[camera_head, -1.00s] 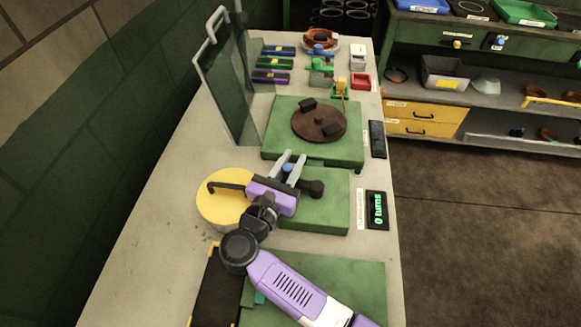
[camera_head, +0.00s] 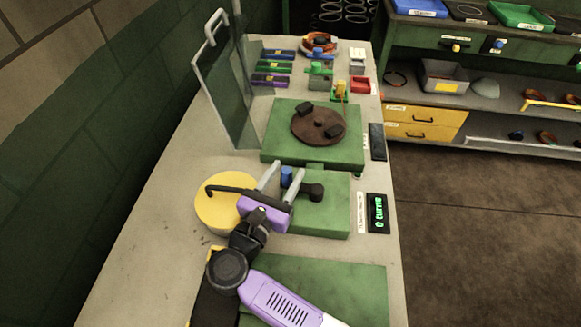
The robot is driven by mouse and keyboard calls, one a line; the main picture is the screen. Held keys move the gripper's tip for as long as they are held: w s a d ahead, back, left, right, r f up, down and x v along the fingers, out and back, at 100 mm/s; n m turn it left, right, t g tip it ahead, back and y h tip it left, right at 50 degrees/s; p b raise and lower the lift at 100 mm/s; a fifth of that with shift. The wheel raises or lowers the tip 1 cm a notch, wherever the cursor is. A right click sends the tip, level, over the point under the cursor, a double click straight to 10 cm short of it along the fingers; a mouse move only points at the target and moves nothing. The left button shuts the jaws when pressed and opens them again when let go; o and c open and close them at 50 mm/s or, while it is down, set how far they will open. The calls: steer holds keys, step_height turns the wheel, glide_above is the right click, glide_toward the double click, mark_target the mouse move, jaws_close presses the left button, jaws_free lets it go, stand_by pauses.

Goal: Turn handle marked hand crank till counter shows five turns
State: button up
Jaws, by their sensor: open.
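My gripper (camera_head: 290,166) is open over the middle green block (camera_head: 329,208). Its two grey fingers stand on either side of a small upright blue knob (camera_head: 286,177). Whether they touch it I cannot tell. A black round-ended part (camera_head: 314,192) sticks out just right of the fingers. My purple gripper body hides whatever joins it to the knob. The counter (camera_head: 378,212), right of the block, reads "0 turns" in green. A white label strip (camera_head: 361,212) beside it is too small to read.
A yellow disc (camera_head: 221,207) lies left of my gripper, with a dark bent rod (camera_head: 222,188) above it. Behind are a green block with a brown turntable (camera_head: 317,126), a second, dark display (camera_head: 377,141) and an upright clear panel (camera_head: 226,85).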

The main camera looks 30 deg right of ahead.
steer(key=shift+b+v, duration=0.45)
steer(key=shift+v, duration=1.75)
steer(key=shift+s+a, duration=0.15)
steer(key=shift+s, duration=0.1)
steer(key=c, duration=0.6)
steer(key=s+a+r+y, duration=0.1)
steer(key=s, duration=0.1)
steer(key=s+a+r+n+t+b, duration=0.1)
steer(key=s+a+n+y, duration=0.1)
steer(key=s, duration=0.1)
steer(key=shift+s+r+y, duration=0.3)
steer(key=shift+s+r, duration=0.05)
steer(key=shift+r, duration=0.05)
jaws_close()
steer(key=s+a+n+y+b, duration=0.2)
steer(key=s+a+y, duration=0.15)
steer(key=s, duration=0.25)
steer(key=p+x, duration=0.1)
steer(key=x, duration=0.3)
steer(key=r+p+x, duration=0.1)
steer(key=x, duration=0.4)
steer(key=p+x, duration=0.1)
steer(key=x, duration=0.4)
steer(key=shift+w+d+r, duration=0.15)
steer(key=shift+d, duration=0.15)
